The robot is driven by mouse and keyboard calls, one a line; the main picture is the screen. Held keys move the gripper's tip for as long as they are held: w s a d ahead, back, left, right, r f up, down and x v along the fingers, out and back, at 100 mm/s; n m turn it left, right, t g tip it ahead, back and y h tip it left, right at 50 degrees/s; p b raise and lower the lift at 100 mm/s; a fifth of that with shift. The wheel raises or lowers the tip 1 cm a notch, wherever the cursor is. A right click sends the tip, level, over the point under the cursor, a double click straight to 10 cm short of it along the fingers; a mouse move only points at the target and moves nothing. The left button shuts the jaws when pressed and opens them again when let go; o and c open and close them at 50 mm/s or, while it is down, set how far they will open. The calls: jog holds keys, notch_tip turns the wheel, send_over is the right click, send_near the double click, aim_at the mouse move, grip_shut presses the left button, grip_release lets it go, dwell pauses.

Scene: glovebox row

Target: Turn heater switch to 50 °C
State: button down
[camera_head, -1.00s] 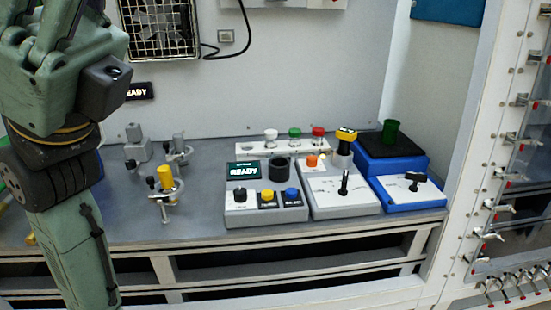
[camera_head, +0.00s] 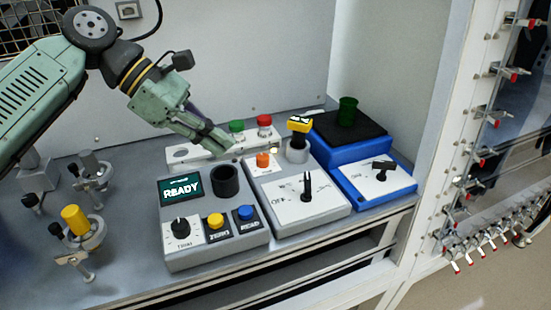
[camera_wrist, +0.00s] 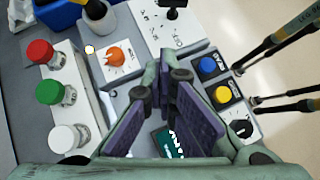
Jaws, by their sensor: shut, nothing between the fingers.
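The blue unit (camera_head: 340,165) at the right has a black top plate and looks like the heater. Its black T-shaped switch (camera_head: 383,168) sits on a white sloping panel; the markings are too small to read. The grey middle unit (camera_head: 330,205) also has a black lever (camera_head: 307,187) and an orange knob (camera_head: 263,160). My gripper (camera_head: 232,147) is shut and empty, above the back of the display unit, left of the blue unit and apart from the switch. In the wrist view my gripper's fingers (camera_wrist: 168,85) are above the consoles, with the lever (camera_wrist: 172,8) at the top edge.
A green cup (camera_head: 347,111) stands on the black plate. The READY display unit (camera_head: 180,248) has a black knob and yellow and blue buttons. A rack (camera_head: 182,154) holds capped bottles. Clamps stand at the left.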

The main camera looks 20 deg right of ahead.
aim_at(307, 184)
jog(key=x, duration=0.3)
jog(key=p+x, duration=0.1)
jog(key=x, duration=0.2)
jog(key=p+x, duration=0.1)
jog(key=x, duration=0.2)
jog(key=shift+s+d, duration=0.35)
jog(key=shift+s, duration=0.05)
jog(key=d+p, duration=0.1)
jog(key=s+d+p, duration=0.1)
jog(key=d, duration=0.1)
jog(key=shift+s+d, duration=0.15)
jog(key=shift+d, duration=0.05)
jog(key=shift+d+f, duration=0.1)
jog(key=shift+d+f+b, duration=0.2)
jog(key=shift+d+b, duration=0.05)
jog(key=shift+b, duration=0.35)
jog(key=shift+d+b, duration=0.4)
jog(key=shift+b, duration=0.6)
jog(key=shift+d+r, duration=0.1)
jog(key=shift+r, duration=0.15)
